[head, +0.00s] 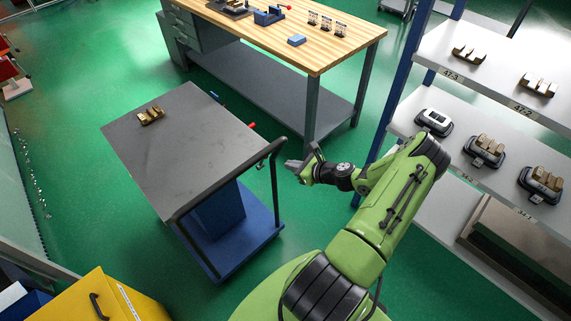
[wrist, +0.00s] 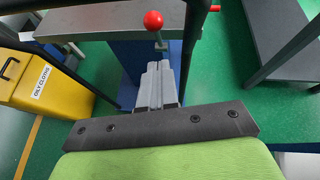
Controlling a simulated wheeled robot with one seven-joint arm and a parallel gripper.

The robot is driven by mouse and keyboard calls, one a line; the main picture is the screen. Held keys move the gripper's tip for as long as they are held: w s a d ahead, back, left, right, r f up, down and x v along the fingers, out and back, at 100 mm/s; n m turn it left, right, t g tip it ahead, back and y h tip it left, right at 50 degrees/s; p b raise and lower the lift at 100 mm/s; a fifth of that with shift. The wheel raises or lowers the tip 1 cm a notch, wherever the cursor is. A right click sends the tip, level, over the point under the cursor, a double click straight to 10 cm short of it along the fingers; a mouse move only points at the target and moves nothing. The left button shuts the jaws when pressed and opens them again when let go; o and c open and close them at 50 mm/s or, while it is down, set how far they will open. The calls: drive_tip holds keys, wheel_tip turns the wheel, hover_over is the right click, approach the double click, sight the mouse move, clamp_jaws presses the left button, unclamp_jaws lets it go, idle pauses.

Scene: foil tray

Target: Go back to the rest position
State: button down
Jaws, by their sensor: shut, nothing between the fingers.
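My gripper (head: 297,166) is at the end of my green arm, in the middle of the head view. It is shut and empty, in the air beside the right edge of a grey-topped cart (head: 180,150). In the wrist view my gripper's closed grey fingers (wrist: 160,72) point away from me, with a red ball knob (wrist: 153,20) just beyond them. A brass-coloured part (head: 151,116) lies on the cart top, well away from my gripper.
A wooden-topped workbench (head: 335,52) stands behind. A shelf rack (head: 400,125) with several brass parts and black trays is at right, near my arm. A yellow bin (head: 130,290) stands at front left; it also shows in the wrist view (wrist: 40,85). Green floor is open at left.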

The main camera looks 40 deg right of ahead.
drive_tip(key=a+r+v, duration=0.1)
drive_tip(key=v, duration=0.5)
drive_tip(key=w+a+r+n+g, duration=0.2)
drive_tip(key=a+r+n+g, duration=0.7)
drive_tip(key=a+r+n, duration=0.95)
drive_tip(key=s+a+r+n+t+h, duration=0.1)
drive_tip(key=s+a+r+n, duration=0.3)
drive_tip(key=s+n, duration=0.3)
drive_tip(key=s+a+r+n+t+h+b, duration=0.1)
drive_tip(key=s+a+r+n, duration=0.4)
drive_tip(key=s+n, duration=0.2)
drive_tip(key=shift+s+r, duration=0.35)
drive_tip(key=shift+s, duration=0.4)
drive_tip(key=shift+s+n, duration=0.1)
drive_tip(key=shift+n, duration=0.15)
